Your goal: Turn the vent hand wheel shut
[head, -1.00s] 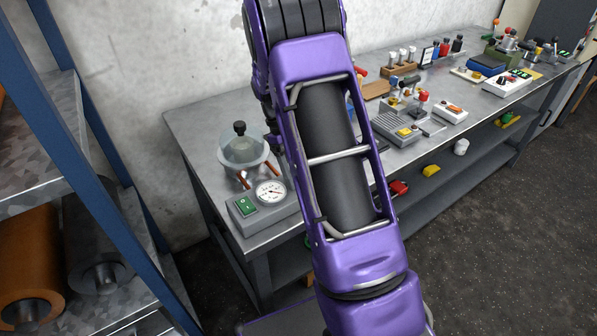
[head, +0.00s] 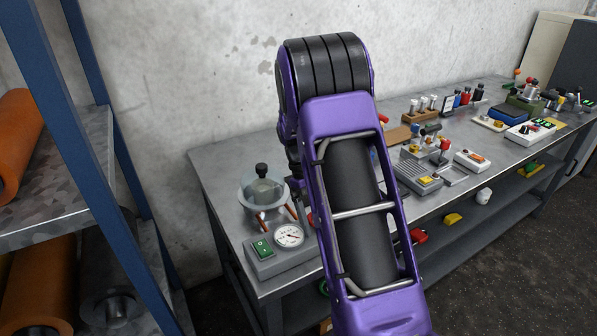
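A vacuum rig stands on the near left end of the workbench. It has a clear dome (head: 250,193) with a black knob (head: 261,169) on top, a grey base box (head: 277,263), a green switch (head: 263,248) and a round white dial gauge (head: 289,235). I cannot make out the vent hand wheel; my purple arm covers the area right of the rig. Dark parts at my gripper end (head: 297,190) show in a narrow strip between rig and arm. The fingertips are hidden, so their opening and any contact cannot be seen.
The steel workbench (head: 225,183) runs along the wall, with several small devices and tools right of my arm. Its lower shelf holds a few coloured items. A blue-framed rack (head: 107,130) with orange and grey rolls stands close on the left. Dark floor lies open at right.

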